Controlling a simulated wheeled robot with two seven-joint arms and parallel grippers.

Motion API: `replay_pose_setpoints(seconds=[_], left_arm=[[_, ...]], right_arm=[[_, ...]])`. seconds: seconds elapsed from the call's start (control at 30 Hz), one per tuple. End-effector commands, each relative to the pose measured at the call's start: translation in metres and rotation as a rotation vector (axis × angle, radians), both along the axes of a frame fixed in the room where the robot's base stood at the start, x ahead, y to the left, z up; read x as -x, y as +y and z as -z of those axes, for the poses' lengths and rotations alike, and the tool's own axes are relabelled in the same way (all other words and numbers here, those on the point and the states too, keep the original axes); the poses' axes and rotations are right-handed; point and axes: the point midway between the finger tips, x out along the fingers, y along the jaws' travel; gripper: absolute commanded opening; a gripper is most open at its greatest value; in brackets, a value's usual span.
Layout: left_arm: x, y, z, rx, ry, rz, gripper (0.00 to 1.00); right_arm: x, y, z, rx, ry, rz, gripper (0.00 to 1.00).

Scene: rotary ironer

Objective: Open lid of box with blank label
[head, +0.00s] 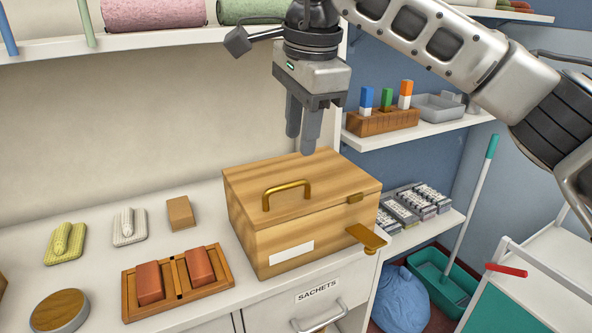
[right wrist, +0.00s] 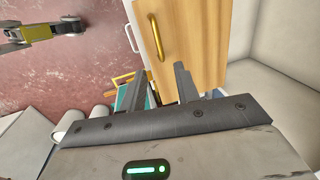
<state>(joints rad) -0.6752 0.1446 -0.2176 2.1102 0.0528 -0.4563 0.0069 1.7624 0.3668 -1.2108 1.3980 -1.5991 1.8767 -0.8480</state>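The wooden box (head: 300,235) stands on the white counter with its lid (head: 325,182) shut. A blank white label (head: 291,253) is on its front. A brass handle (head: 287,188) stands on the lid; it also shows in the right wrist view (right wrist: 157,38). My right gripper (head: 302,140) is above the back of the lid, fingers pointing down, open and empty, apart from the handle. My left gripper is not identifiable in either view.
A shelf (head: 400,133) with colored-handled items is at the right. A drawer (head: 320,300) marked SACHETS is below.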

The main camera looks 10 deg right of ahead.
Motion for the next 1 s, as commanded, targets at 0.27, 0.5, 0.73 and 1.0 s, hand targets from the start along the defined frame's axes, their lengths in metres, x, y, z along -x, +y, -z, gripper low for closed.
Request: replay_pose_setpoints(seconds=[0.27, 0.5, 0.73, 1.0], left_arm=[[0.000, 0.000, -0.003, -0.002, -0.001, 0.000, 0.00], [0.000, 0.001, -0.003, -0.004, -0.001, 0.001, 0.00], [0.000, 0.001, -0.002, -0.006, 0.001, 0.001, 0.00], [0.000, 0.001, -0.002, -0.006, 0.001, 0.001, 0.00]], right_arm=[[-0.010, 0.003, 0.054, 0.000, 0.002, 0.000, 0.32], [-0.014, 0.005, 0.074, -0.001, 0.000, 0.000, 0.32], [-0.014, 0.005, 0.076, -0.001, -0.001, 0.000, 0.32], [-0.014, 0.005, 0.076, -0.001, 0.000, 0.000, 0.00]])
